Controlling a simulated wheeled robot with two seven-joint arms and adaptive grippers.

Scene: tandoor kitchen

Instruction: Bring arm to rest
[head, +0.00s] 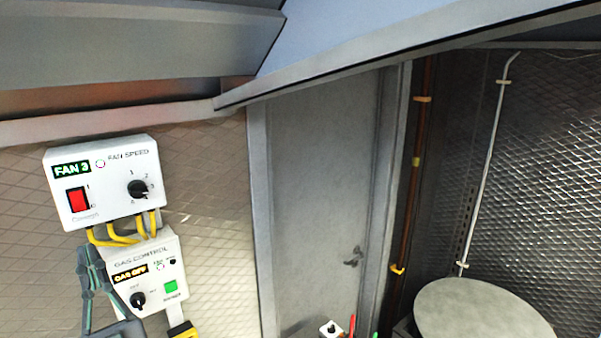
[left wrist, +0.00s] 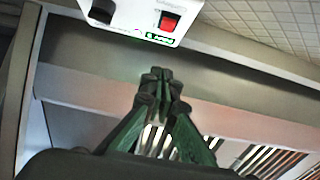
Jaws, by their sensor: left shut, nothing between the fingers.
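My left gripper (head: 86,262) shows at the lower left of the head view, in front of the left edge of the gas control box (head: 148,268). It is shut with nothing between its fingers. In the left wrist view its green fingers (left wrist: 158,78) meet at the tips, below the fan speed box (left wrist: 150,18). In the head view the fan speed box (head: 103,182) is above the gripper, with a red switch, a black knob and a display reading FAN 3. The gas control box shows GAS OFF, a black knob and a green button. My right gripper is in neither view.
A metal hood (head: 140,50) overhangs the top left. A grey door (head: 320,190) stands in the middle. A round pale surface (head: 485,312) is at the lower right, near a wall pipe (head: 485,165). Yellow cables (head: 120,236) join the two boxes.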

